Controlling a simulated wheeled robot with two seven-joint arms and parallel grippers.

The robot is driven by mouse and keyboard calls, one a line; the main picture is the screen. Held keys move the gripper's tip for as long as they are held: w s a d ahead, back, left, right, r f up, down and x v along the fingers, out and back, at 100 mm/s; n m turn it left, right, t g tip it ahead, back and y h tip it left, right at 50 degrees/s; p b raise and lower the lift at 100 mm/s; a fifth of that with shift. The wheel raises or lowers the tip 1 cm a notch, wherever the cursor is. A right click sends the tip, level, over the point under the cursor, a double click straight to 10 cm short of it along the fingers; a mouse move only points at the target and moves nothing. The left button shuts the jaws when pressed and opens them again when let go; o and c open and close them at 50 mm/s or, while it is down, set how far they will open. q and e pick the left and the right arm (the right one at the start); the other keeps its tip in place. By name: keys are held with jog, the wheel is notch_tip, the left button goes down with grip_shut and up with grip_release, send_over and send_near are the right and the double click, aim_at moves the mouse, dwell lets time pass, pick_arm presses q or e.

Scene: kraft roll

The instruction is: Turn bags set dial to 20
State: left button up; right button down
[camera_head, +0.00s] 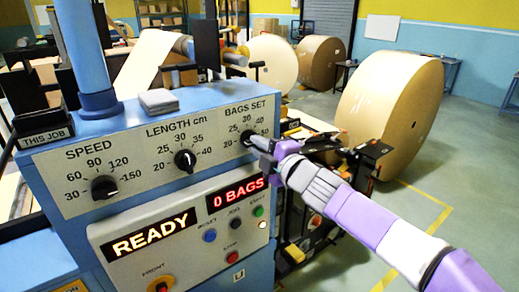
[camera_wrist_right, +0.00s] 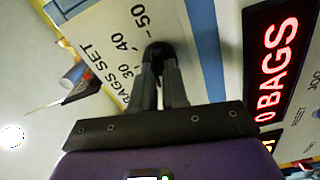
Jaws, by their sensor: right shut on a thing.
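The bags set dial (camera_head: 247,137) is a black knob at the right end of the upper white panel, under the label "BAGS SET" with marks from 20 to 50. My right gripper (camera_head: 256,143) reaches it from the right and is shut on the knob. In the right wrist view the two fingers (camera_wrist_right: 160,78) close around the dark knob (camera_wrist_right: 157,48), with the marks 30, 40 and 50 beside it. The fingers hide part of the knob, and I cannot tell where its pointer stands. My left gripper is not in view.
The length dial (camera_head: 185,160) and speed dial (camera_head: 104,187) sit to the left on the same panel. Below are a "READY" display (camera_head: 155,234), a "0 BAGS" display (camera_head: 238,193) and several buttons. Large kraft rolls (camera_head: 388,115) stand behind my right arm. Open floor lies at the right.

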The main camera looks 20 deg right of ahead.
jog(key=shift+n, duration=1.1)
jog(key=c, duration=1.1)
grip_release()
jog(key=shift+c, duration=0.2)
jog(key=p+v, duration=0.1)
jog(key=v, duration=0.6)
jog(key=shift+s, duration=0.25)
